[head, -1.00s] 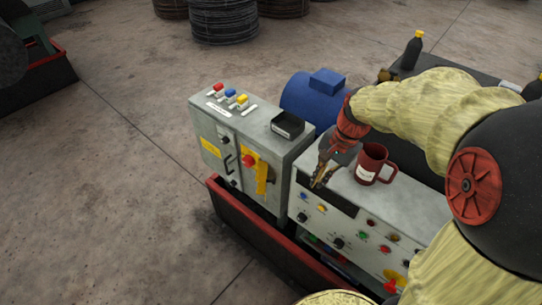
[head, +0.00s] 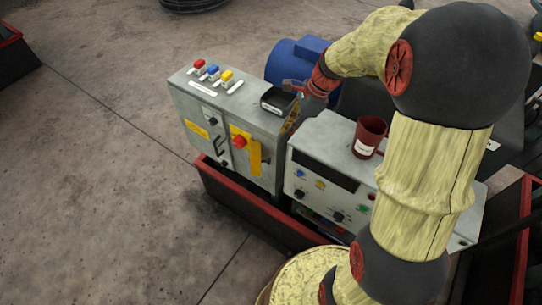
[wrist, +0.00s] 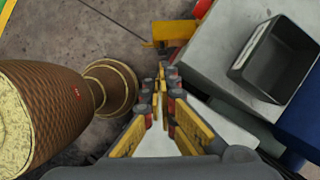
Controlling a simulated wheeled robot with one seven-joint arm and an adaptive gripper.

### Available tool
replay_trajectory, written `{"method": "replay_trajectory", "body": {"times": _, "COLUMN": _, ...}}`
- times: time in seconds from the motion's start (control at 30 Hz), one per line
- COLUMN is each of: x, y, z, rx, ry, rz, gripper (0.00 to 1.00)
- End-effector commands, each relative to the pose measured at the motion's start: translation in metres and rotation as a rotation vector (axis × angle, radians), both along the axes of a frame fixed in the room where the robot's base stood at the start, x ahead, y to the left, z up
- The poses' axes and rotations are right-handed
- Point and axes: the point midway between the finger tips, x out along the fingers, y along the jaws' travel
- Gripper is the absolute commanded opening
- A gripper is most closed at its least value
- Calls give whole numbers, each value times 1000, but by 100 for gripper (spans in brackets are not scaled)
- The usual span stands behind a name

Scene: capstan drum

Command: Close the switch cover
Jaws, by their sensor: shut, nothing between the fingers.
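The switch cover appears to be the yellow flap (head: 255,158) on the front of the grey cabinet, beside a red knob (head: 239,141). The flap stands out from the cabinet face, so it looks open. In the wrist view the yellow flap (wrist: 168,31) juts out beyond my fingertips, at the top centre. My gripper (head: 291,120) is at the cabinet's right edge, in the gap beside the lower console, partly hidden. In the wrist view my gripper (wrist: 163,78) is shut and empty, its fingers pointing toward the flap, apart from it.
A dark open tray (head: 279,100) sits on the cabinet (head: 220,98) top, with red, blue and yellow buttons at its far left. A red mug (head: 368,137) stands on the console (head: 325,140). A blue motor (head: 292,60) is behind. Open floor lies left.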

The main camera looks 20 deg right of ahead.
Motion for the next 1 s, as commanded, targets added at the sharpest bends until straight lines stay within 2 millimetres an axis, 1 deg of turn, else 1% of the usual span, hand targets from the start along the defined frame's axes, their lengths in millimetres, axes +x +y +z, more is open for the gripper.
{"method": "replay_trajectory", "body": {"times": 0.03, "x": 0, "y": 5, "z": -12, "rx": 1, "ry": 4, "rz": 3, "gripper": 0}}
{"method": "replay_trajectory", "body": {"times": 0.1, "x": 2, "y": 10, "z": -25, "rx": 1, "ry": 3, "rz": 3, "gripper": 0}}
{"method": "replay_trajectory", "body": {"times": 0.4, "x": 9, "y": 31, "z": -81, "rx": 1, "ry": 3, "rz": 3, "gripper": 0}}
{"method": "replay_trajectory", "body": {"times": 0.6, "x": 14, "y": 43, "z": -114, "rx": 0, "ry": 2, "rz": 4, "gripper": 0}}
{"method": "replay_trajectory", "body": {"times": 0.7, "x": 16, "y": 48, "z": -127, "rx": 1, "ry": 2, "rz": 3, "gripper": 0}}
{"method": "replay_trajectory", "body": {"times": 0.8, "x": 17, "y": 51, "z": -135, "rx": -1, "ry": 1, "rz": 2, "gripper": 0}}
{"method": "replay_trajectory", "body": {"times": 1.0, "x": 19, "y": 54, "z": -142, "rx": -1, "ry": -2, "rz": 1, "gripper": 0}}
